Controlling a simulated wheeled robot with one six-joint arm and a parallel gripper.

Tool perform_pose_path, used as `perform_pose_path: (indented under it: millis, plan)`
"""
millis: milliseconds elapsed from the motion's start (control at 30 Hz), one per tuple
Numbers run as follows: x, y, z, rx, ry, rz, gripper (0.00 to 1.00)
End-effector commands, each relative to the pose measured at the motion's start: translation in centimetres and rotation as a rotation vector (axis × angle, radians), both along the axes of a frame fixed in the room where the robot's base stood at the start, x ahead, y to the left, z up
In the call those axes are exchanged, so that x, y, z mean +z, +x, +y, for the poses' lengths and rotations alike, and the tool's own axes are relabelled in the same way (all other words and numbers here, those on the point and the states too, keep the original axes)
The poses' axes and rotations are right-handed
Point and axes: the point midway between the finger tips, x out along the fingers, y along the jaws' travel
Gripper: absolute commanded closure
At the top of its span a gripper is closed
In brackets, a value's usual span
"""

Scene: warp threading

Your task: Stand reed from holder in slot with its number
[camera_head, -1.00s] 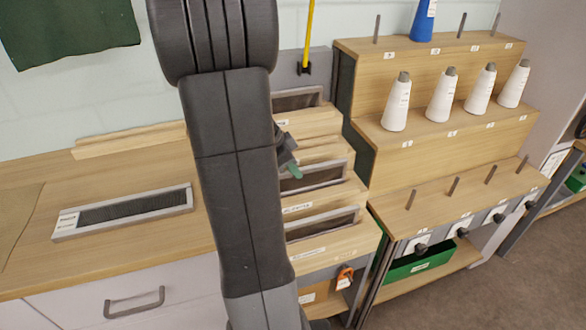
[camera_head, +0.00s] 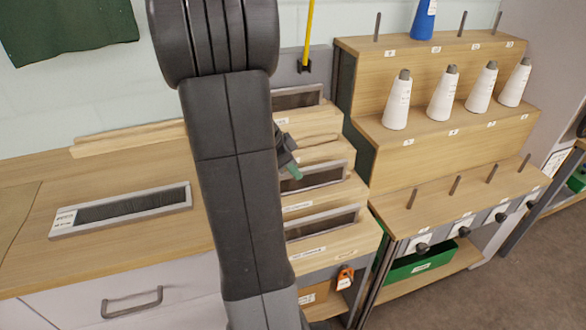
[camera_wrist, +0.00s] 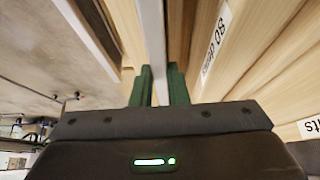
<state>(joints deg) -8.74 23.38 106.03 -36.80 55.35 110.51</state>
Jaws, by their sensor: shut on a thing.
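My gripper (camera_head: 292,172) is mostly hidden behind my arm in the head view, with a green fingertip showing. In the wrist view its green fingers (camera_wrist: 158,88) are shut on a pale metal bar, the edge of a reed (camera_wrist: 152,35). This seems to be the middle reed (camera_head: 325,177) at the stepped wooden rack (camera_head: 345,240); whether it is seated in a slot, I cannot tell. Other framed reeds stand at the rack's front (camera_head: 322,222) and back (camera_head: 297,97). A slot label (camera_wrist: 216,40) in the wrist view reads "80 dents".
Another reed (camera_head: 125,211) lies flat on the wooden worktop (camera_head: 110,262) at the left. To the right of the rack is a stepped stand (camera_head: 440,150) with white cones (camera_head: 443,95) and upright pegs. A green bin (camera_head: 420,262) sits below. My arm blocks the middle.

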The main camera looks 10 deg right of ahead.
Motion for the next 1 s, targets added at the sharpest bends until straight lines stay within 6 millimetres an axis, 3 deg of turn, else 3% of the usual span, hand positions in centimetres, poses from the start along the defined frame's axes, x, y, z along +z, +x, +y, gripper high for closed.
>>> perform_pose_path:
  millis: [467, 500, 600, 1000]
  plan:
    - [-0.38, 0.03, 0.0, 0.0, -0.001, -0.001, 1.0]
    - [-0.38, 0.03, 0.0, 0.0, -0.001, -0.001, 0.8]
    - [-0.39, 0.02, 0.0, 0.0, 0.0, -0.001, 0.6]
    - [0.28, -0.04, 0.39, 0.001, -0.001, -0.002, 0.6]
